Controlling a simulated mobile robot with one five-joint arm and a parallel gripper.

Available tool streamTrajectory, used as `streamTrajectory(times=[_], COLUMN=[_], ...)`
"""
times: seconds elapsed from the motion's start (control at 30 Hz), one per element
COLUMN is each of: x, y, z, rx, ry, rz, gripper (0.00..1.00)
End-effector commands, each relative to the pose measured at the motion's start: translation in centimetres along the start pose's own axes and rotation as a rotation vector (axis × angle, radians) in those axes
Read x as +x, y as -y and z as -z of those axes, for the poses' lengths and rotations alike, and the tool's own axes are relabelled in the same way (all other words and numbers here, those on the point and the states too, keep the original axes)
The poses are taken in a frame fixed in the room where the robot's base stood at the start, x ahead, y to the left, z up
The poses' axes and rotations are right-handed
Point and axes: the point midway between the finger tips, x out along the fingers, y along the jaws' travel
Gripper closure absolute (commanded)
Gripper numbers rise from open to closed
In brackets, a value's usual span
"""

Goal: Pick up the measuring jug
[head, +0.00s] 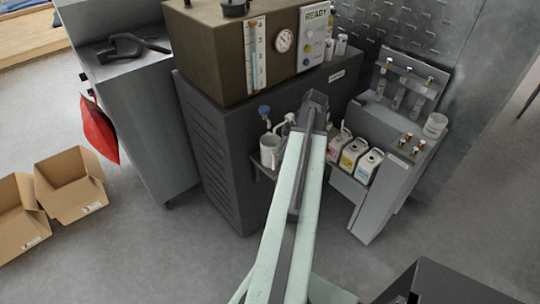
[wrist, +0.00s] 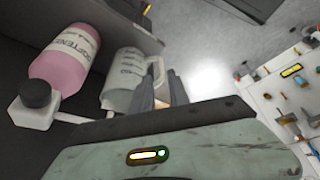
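The measuring jug (wrist: 124,78) is pale and translucent, with dark printed markings on its side. In the wrist view it lies left of my gripper's fingers, and its handle (wrist: 158,68) is close to the fingertips. My gripper (wrist: 163,86) looks open, with a gap between its two dark fingers. The handle appears near or at this gap; I cannot tell whether it is between the fingers or touching. In the head view a pale jug-like container (head: 268,152) stands beside the dark cabinet, left of my arm. My arm hides the gripper there.
A pink softener bottle (wrist: 66,60) with a dark cap is close left of the jug. White jugs with coloured labels (head: 353,152) stand right of my arm. The dark cabinet (head: 222,160) is at left. Cardboard boxes (head: 70,185) sit on the floor.

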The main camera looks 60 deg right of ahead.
Motion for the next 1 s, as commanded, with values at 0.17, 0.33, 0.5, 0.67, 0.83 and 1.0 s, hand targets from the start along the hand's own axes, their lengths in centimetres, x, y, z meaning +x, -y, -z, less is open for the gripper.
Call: streamTrajectory(times=[0.17,0.33,0.5,0.67,0.83,1.0], x=[2.4,2.6,5.4,7.5,7.2,7.2], y=[0.0,0.0,0.1,0.1,0.1,0.1], z=[-0.6,-0.6,-0.8,-0.8,-0.6,-0.6], rx=[0.006,0.010,0.009,0.011,0.012,0.012], ry=[0.001,0.001,0.002,0.002,0.002,0.002], rz=[-0.002,-0.003,-0.003,-0.003,-0.004,-0.004], gripper=[0.78,0.78,0.78,0.78,0.78,1.00])
